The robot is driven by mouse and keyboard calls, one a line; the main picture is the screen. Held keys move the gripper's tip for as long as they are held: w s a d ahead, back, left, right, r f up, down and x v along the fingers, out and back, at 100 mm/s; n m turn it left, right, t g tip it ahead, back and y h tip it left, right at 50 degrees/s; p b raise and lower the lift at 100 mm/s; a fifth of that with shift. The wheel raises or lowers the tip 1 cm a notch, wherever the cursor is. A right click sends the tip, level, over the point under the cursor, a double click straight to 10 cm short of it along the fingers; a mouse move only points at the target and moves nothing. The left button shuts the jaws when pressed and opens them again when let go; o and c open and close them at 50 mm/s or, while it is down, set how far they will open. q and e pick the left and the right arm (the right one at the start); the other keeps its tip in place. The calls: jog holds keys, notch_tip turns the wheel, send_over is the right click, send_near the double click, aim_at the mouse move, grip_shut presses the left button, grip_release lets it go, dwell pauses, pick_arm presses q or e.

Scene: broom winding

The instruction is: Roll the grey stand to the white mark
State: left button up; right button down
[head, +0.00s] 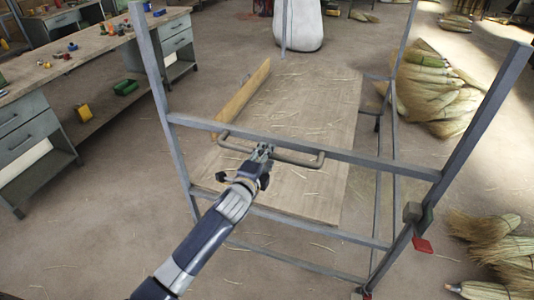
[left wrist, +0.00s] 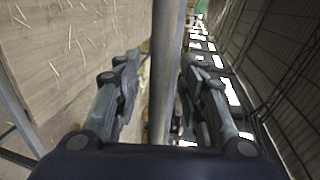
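The grey stand (head: 375,161) is a metal frame in front of me, with upright posts, crossbars and a wooden board (head: 320,100) inside it. A dark bar handle (head: 298,160) is fixed to its near crossbar. My left gripper (head: 262,152) is at the middle of this handle. In the left wrist view the handle (left wrist: 166,70) runs between the two fingers, which stand apart with a gap visible on the left side. The right gripper is not in view. I cannot make out the white mark in either view.
A workbench (head: 75,45) with drawers and small items stands at the left. Straw brooms (head: 430,90) lie at the right, with more brooms (head: 490,240) at the lower right. A white sack (head: 300,25) stands behind the stand. Bare floor (head: 110,210) lies left of the stand.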

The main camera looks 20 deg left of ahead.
pick_arm(q)
jog(key=shift+w+f, duration=0.2)
jog(key=shift+w, duration=0.65)
grip_shut()
